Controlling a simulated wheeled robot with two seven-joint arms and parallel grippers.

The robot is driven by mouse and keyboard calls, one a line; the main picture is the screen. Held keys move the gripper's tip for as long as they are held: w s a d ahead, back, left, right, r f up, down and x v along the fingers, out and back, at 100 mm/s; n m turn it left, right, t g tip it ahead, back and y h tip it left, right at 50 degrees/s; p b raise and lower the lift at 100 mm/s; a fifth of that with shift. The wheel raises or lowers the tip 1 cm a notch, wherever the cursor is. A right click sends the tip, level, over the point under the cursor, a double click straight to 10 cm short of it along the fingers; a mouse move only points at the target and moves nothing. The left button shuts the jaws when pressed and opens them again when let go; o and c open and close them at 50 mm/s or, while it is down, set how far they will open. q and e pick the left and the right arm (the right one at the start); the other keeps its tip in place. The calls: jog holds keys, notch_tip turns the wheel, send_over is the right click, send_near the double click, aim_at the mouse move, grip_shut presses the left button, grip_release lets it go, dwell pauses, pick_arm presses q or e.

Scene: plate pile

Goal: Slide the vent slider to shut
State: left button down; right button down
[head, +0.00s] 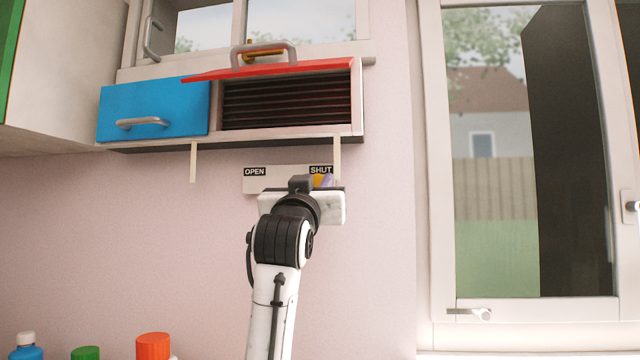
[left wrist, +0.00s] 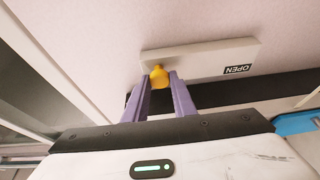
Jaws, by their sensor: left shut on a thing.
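The vent slider panel (head: 280,184) is a white strip on the pink wall, labelled OPEN at its left end and SHUT at its right end. Its yellow knob (head: 318,181) is at the right end, just under the SHUT label. My left gripper (head: 323,182) is shut on the knob, its purple fingers on either side. The left wrist view shows the knob (left wrist: 158,75) between the fingers, with the OPEN label upside down to the right. The SHUT label does not show there. Much of the panel's lower edge is hidden by my gripper in the head view. My right gripper is not in view.
Above is a shelf unit with a blue drawer front (head: 153,107), a raised red flap (head: 270,70) and a dark slatted vent (head: 288,102). A window (head: 490,200) is at the right. Bottle tops, including an orange cap (head: 153,346), show at lower left.

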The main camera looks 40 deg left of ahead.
pick_arm(q)
jog(key=c, duration=1.5)
grip_release()
jog(key=shift+w+d, duration=0.15)
jog(key=shift+d, duration=0.1)
jog(key=shift+f, duration=0.1)
jog(key=b+v, duration=0.2)
jog(key=v, duration=0.8)
jog(key=shift+s, duration=0.25)
